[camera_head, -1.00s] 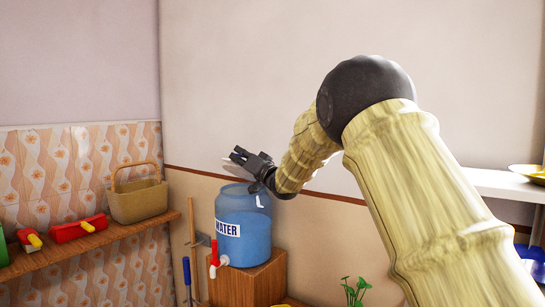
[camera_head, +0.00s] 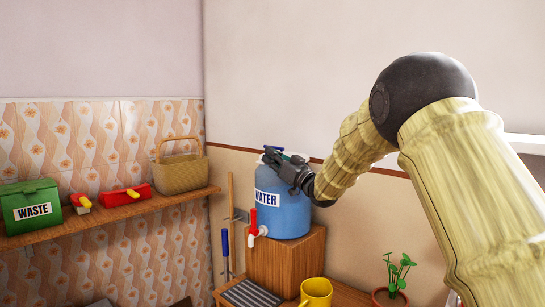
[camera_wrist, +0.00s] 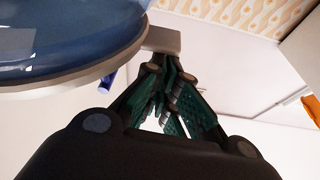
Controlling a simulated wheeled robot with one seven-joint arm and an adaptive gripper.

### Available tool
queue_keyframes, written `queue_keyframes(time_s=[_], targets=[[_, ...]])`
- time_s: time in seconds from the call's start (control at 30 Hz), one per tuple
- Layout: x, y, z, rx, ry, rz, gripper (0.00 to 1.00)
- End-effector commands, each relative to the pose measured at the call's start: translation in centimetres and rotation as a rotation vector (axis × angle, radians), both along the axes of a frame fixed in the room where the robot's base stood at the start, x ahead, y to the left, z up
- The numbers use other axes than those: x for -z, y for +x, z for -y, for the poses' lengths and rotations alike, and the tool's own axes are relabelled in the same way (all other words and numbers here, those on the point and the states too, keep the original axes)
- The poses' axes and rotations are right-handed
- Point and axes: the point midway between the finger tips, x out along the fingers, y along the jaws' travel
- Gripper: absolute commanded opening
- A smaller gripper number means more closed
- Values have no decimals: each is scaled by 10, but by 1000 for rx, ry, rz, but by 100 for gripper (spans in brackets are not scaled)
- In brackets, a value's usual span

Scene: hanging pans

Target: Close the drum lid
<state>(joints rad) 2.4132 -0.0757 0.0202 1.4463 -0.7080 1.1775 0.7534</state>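The blue water drum (camera_head: 283,213), labelled WATER and fitted with a red tap, stands upright on a wooden block. My gripper (camera_head: 272,156) is at the top of the drum, its body to the right and its fingers over the top. It hides most of the drum's top, so I cannot tell how the lid sits. In the wrist view a blue round part with a pale rim (camera_wrist: 75,80) fills the upper left. A grey tab (camera_wrist: 165,40) sticks out beside it. My fingers (camera_wrist: 166,78) are together, tips close to the tab, with nothing clearly between them.
The wooden block (camera_head: 290,262) bears the drum. A yellow mug (camera_head: 316,293) and a potted plant (camera_head: 392,290) stand below it. A wall shelf (camera_head: 120,213) on the left carries a basket (camera_head: 180,175) and a green WASTE bin (camera_head: 31,207). The wall is close behind the drum.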

Motion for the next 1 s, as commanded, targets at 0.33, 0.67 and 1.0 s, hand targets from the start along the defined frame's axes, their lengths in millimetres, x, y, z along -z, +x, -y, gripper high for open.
queue_keyframes(time_s=[0.33,0.67,1.0], targets=[[7,0,-1,0,-3,-9,0],[14,-6,6,-3,-3,-12,0],[28,-31,27,-21,1,-5,0]])
